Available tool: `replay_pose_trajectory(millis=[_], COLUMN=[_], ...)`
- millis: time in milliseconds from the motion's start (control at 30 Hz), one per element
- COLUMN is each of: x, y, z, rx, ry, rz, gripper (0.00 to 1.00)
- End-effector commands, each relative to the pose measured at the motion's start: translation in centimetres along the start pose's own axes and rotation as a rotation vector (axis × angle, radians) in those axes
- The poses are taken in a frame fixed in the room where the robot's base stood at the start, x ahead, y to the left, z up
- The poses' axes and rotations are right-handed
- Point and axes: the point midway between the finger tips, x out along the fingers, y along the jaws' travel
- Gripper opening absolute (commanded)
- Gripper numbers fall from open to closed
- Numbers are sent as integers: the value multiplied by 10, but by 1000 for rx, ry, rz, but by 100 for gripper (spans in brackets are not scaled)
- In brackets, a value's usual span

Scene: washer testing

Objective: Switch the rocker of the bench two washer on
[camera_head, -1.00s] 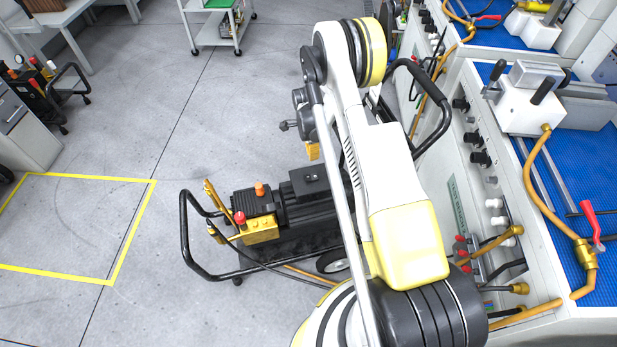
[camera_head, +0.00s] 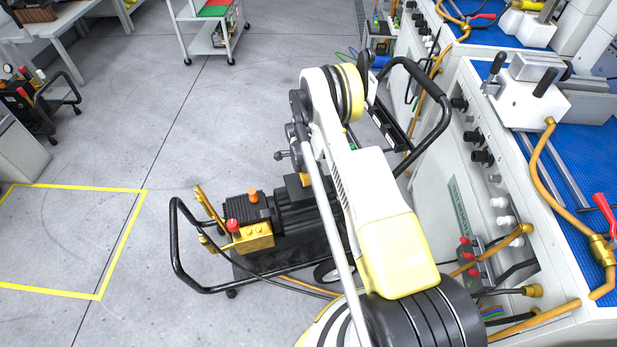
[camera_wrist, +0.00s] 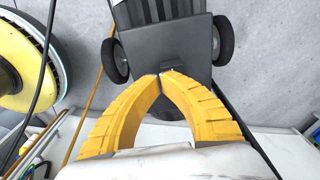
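The washer (camera_head: 285,215) is a black wheeled cart with a finned motor and a yellow pump (camera_head: 255,238). It stands on the floor beside the test bench. In the wrist view its dark box (camera_wrist: 185,40) lies between two black wheels. My gripper (camera_wrist: 161,75) has curved yellow fingers with their tips together, holding nothing. The tips are over the box's near edge; I cannot tell whether they touch it. A small pale part shows at the tips, but I cannot make out the rocker. In the head view my arm hides part of the motor box.
The test bench (camera_head: 450,185) with knobs and hoses stands close on the right. The washer's handle (camera_head: 425,85) rises behind my arm. A hose crosses the floor in front of the washer. Another wheeled unit (camera_head: 45,95) stands far left. Floor is clear around the yellow-taped square (camera_head: 125,245).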

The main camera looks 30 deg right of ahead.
Motion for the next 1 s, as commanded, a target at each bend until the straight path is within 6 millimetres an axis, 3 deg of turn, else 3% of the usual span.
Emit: replay_pose_trajectory(millis=[467, 667, 1000], x=[5, 19, 18], y=[0, 0, 0], z=[4, 20, 17], rx=[0, -1, 1], ry=[0, 0, 0], rz=[0, 0, 0], gripper=[0, 0, 0])
